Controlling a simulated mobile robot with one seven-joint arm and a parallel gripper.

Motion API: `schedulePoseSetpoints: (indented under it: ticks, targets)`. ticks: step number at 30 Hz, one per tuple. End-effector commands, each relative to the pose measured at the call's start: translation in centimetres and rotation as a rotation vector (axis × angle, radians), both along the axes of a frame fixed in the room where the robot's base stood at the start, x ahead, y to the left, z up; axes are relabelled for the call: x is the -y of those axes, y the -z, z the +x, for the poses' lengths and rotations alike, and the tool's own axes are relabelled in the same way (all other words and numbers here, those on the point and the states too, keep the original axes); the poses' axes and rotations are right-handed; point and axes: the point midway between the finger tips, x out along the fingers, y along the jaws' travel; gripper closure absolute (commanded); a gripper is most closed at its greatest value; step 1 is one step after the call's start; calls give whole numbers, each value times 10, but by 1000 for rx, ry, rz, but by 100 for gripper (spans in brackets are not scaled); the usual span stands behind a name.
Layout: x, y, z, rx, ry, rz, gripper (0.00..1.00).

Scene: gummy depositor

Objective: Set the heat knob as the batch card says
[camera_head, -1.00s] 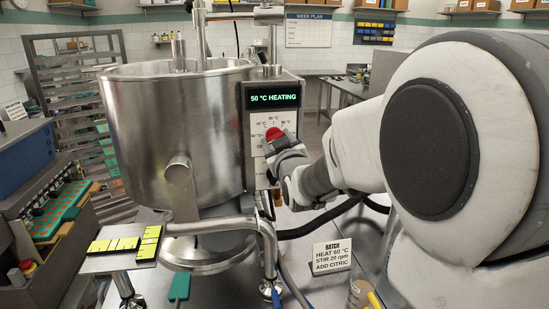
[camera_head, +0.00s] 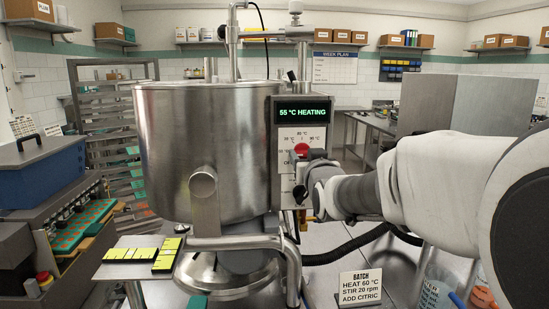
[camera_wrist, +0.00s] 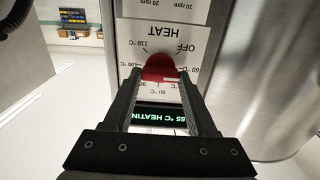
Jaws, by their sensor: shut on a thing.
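The red heat knob (camera_head: 301,151) is on the control panel (camera_head: 303,135) at the kettle's right side. It also shows in the wrist view (camera_wrist: 160,66), on an upside-down HEAT dial (camera_wrist: 195,45) with OFF and several temperature marks. My gripper (camera_wrist: 160,78) is shut on the knob, one finger on each side. The fingers hide part of the dial, and I cannot tell clearly where the knob points. The display (camera_head: 302,112) reads 55 °C HEATING. The batch card (camera_head: 360,289) reads HEAT 60 °C, STIR 20 rpm, ADD CITRIC.
The steel kettle (camera_head: 195,150) stands left of the panel, with a pipe (camera_head: 235,242) in front. A small shelf with yellow strips (camera_head: 145,252) is at front left. A black hose (camera_head: 345,250) runs below my arm. A plastic container (camera_head: 437,288) stands at the lower right.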

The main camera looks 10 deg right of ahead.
Motion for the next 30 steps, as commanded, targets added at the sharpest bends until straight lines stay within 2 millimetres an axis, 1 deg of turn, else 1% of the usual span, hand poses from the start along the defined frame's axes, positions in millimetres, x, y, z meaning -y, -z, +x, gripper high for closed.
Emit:
schedulePoseSetpoints:
  ticks: [5, 6, 10, 18, 22, 26, 30]
  targets:
    - [0, -1, 0, 1, 0, -1, 98]
    - [0, -1, 0, 1, 0, -1, 35]
    - [0, 0, 0, 1, 0, -1, 12]
    - [0, 0, 0, 0, 0, -1, 12]
    - [0, 0, -5, 1, 0, -1, 12]
    - [0, 0, -19, 2, 0, -1, 12]
    - [0, 0, -42, 3, -1, -1, 12]
